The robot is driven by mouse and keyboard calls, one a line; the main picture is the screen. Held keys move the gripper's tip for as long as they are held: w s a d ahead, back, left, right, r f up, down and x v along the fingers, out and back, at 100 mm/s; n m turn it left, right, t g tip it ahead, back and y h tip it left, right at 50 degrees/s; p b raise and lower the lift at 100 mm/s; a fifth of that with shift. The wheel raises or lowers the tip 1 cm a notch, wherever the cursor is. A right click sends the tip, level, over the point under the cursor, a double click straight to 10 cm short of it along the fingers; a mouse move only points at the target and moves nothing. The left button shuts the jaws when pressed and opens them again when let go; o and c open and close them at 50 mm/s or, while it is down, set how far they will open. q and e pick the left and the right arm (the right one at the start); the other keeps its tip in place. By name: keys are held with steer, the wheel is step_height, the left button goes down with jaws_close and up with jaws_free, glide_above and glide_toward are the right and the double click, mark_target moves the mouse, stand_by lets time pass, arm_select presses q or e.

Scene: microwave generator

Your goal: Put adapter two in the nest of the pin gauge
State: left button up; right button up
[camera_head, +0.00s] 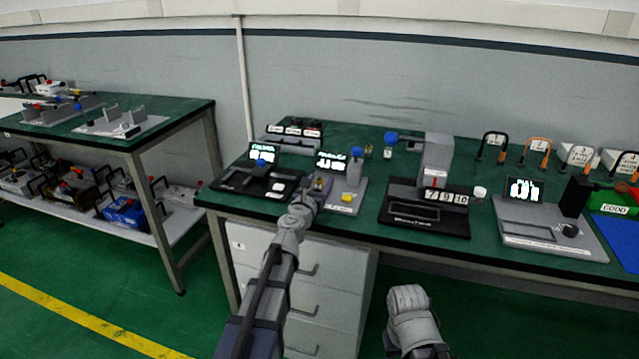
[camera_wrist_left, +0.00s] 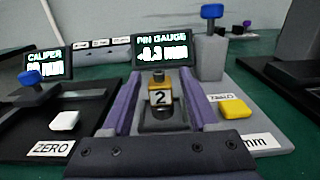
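Adapter two (camera_wrist_left: 161,97) is a small brass-coloured piece with a dark top and a white label "2". It stands upright between the fingers of my left gripper (camera_wrist_left: 159,80). The purple fingers are open, with a gap on each side of it. The pin gauge (camera_wrist_left: 209,63) is in front, its screen (camera_wrist_left: 161,49) reading about -0.3 mm. Adapter two appears to stand over the gauge's nest; its foot is partly hidden. In the head view my left gripper (camera_head: 317,187) is at the pin gauge (camera_head: 354,177). My right gripper is not visible; only part of that arm shows at lower middle.
The caliper (camera_wrist_left: 42,80) with its blue knob and white zero button stands close on the left. A yellow button (camera_wrist_left: 234,109) is right of the fingers. A dark gauge (camera_head: 428,205) and a grey station (camera_head: 550,225) stand farther right on the green table (camera_head: 375,237).

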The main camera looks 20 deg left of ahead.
arm_select(q)
steer(key=shift+r, duration=0.1)
steer(key=shift+s+r, duration=0.1)
steer(key=s, duration=1.2)
steer(key=shift+a, duration=0.25)
steer(key=shift+w, duration=0.1)
